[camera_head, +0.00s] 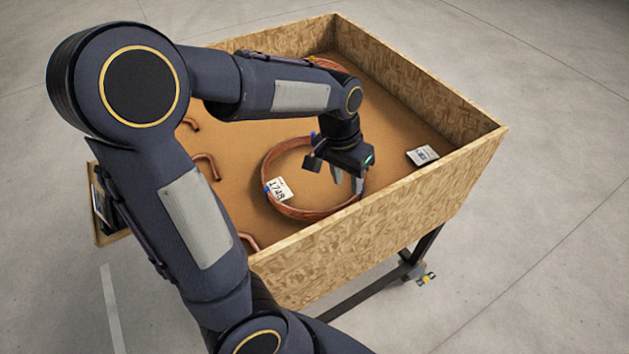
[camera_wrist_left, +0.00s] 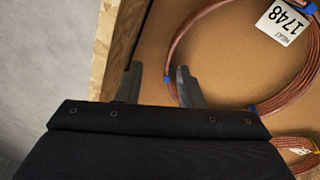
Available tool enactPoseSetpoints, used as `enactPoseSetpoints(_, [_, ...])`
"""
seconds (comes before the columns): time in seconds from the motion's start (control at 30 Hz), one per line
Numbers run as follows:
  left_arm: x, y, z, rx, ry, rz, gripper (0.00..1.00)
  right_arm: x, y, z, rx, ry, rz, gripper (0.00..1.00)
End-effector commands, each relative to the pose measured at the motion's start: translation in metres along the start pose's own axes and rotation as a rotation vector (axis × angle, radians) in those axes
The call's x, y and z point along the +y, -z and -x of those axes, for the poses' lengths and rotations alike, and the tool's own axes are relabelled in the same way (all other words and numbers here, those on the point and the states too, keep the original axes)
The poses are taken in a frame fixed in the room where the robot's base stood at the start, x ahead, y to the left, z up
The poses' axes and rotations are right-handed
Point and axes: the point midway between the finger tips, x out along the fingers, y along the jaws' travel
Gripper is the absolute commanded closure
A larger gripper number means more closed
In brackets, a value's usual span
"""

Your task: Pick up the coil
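A copper coil (camera_head: 316,213) lies flat in the wooden bin, with blue ties and a white tag reading 1748 (camera_head: 279,189). In the left wrist view the coil (camera_wrist_left: 286,100) fills the right side, tag at top. My left gripper (camera_head: 348,181) points down over the coil's right side. In the left wrist view its two fingers (camera_wrist_left: 158,70) are apart with nothing clamped between them. The coil's rim passes close by the right finger, which partly covers it; whether they touch I cannot tell. My right gripper is out of view.
The bin's wooden wall (camera_head: 385,225) rises close to the gripper; it also shows in the left wrist view (camera_wrist_left: 121,45). A second coil (camera_head: 330,64) lies at the back, partly behind my arm. Bent copper pipes (camera_head: 208,164) lie left. A white label (camera_head: 422,155) lies right.

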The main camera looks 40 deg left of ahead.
Motion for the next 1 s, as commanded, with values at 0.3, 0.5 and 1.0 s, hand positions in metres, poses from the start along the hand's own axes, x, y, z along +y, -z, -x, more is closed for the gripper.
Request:
enactPoseSetpoints(0.3, [-0.010, 0.035, -0.051, -0.094, 0.136, -0.071, 0.66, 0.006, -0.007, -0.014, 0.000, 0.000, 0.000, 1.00])
enactPoseSetpoints(0.5, [-0.013, 0.034, -0.072, -0.098, 0.140, -0.071, 0.66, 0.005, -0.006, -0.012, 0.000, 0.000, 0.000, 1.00])
enactPoseSetpoints(1.0, [-0.019, 0.031, -0.126, -0.094, 0.138, -0.072, 0.66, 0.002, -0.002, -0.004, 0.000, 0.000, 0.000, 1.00])
